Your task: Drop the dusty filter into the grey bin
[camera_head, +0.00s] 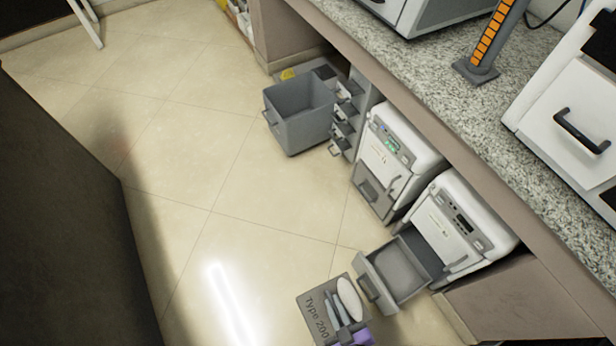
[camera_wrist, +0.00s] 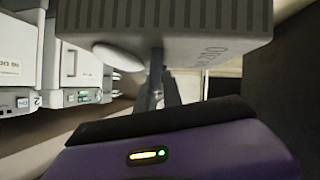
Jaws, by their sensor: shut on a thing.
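The filter is a grey block (camera_head: 312,303) marked "Type 200", at the bottom centre of the head view. It fills the top of the wrist view (camera_wrist: 215,22). My gripper (camera_head: 338,308) is shut on it, with its purple body at the bottom edge of the head view. Its grey fingers also show in the wrist view (camera_wrist: 160,88), meeting the block's underside. A white oval part shows beside the fingers. The grey bin (camera_head: 292,133) is an open-topped box on the floor at the upper centre, well apart from the held filter.
A white machine (camera_head: 455,225) has its grey drawer (camera_head: 373,288) pulled open, close right of the filter. A second white machine (camera_head: 385,165) stands between it and the bin. A speckled counter (camera_head: 440,85) runs above them. The tiled floor (camera_head: 220,180) left of the bin is clear.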

